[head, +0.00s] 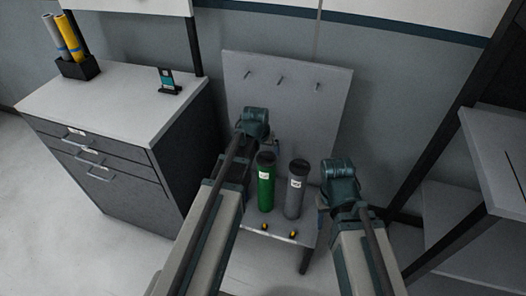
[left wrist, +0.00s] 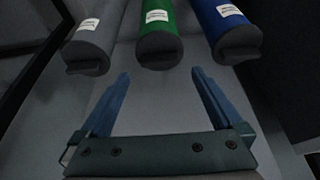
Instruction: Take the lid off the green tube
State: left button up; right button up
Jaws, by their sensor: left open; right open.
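The green tube (head: 265,188) stands upright on a small grey table, with a dark lid (head: 266,158) on its top and a white label. In the left wrist view the green tube (left wrist: 157,17) is in the middle, its dark lid (left wrist: 159,50) still on it. My left gripper (left wrist: 160,76) is open and empty, its two blue fingers pointing toward that lid with a gap between.
A grey tube (head: 295,192) stands right beside the green one; a blue tube (left wrist: 227,22) shows in the left wrist view. Small yellow-and-black items (head: 293,234) lie at the table's front. A pegboard panel (head: 330,105) rises behind. A drawer cabinet (head: 110,95) stands left, shelves (head: 440,215) right.

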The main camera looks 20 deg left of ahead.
aim_at(266, 155)
pick_arm(q)
jog(key=b+x, duration=0.4)
jog(key=x, duration=0.1)
jog(key=shift+f, duration=0.2)
pick_arm(e)
notch_tip(266, 155, down, 5)
pick_arm(q)
jog(key=c, duration=1.2)
jog(key=shift+c, duration=0.2)
jog(key=shift+r, duration=0.1)
pick_arm(e)
jog(key=shift+r, duration=0.1)
pick_arm(q)
jog(key=shift+r+p, duration=1.45)
jog(key=shift+p, duration=0.15)
pick_arm(e)
jog(key=shift+r, duration=1.45)
